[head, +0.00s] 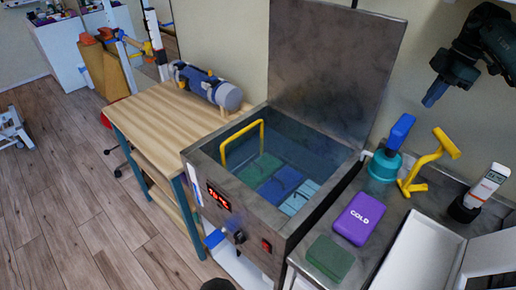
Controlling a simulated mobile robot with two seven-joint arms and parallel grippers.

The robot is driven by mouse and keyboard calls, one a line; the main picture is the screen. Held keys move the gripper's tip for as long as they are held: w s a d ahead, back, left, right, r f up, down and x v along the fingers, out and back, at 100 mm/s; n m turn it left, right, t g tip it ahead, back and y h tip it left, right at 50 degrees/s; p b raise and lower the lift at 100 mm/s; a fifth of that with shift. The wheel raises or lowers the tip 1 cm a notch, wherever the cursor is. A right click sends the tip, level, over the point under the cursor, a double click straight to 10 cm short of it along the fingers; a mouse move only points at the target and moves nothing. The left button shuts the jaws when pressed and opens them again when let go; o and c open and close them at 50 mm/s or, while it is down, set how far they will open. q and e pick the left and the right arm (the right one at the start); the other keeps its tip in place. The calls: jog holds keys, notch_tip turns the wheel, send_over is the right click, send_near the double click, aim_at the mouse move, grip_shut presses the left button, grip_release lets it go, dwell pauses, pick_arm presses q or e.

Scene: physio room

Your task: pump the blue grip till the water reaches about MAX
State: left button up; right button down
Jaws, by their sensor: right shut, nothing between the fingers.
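The blue grip (401,130) stands tilted on top of a round teal pump body (384,165) on the steel counter, right of the tank. The steel water tank (287,232) has its lid raised. Water (285,150) in it covers green, blue and light blue packs. A white strip (195,186) runs down the tank's front left corner; no MAX mark is readable. My right gripper (434,95) is shut and empty, above and to the right of the blue grip, apart from it. My left gripper is not in view.
A yellow handle (241,138) rises from the tank. A yellow stand (425,163), a purple COLD pack (358,219), a green pack (329,258), a white tray (418,256) and a white-and-black device (484,186) crowd the counter. A wooden table (165,112) stands left.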

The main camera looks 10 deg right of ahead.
aim_at(404, 122)
jog(key=shift+w+a+r, duration=0.15)
jog(key=shift+a+r, duration=0.7)
jog(key=shift+r, duration=0.2)
jog(key=shift+x, duration=3.5)
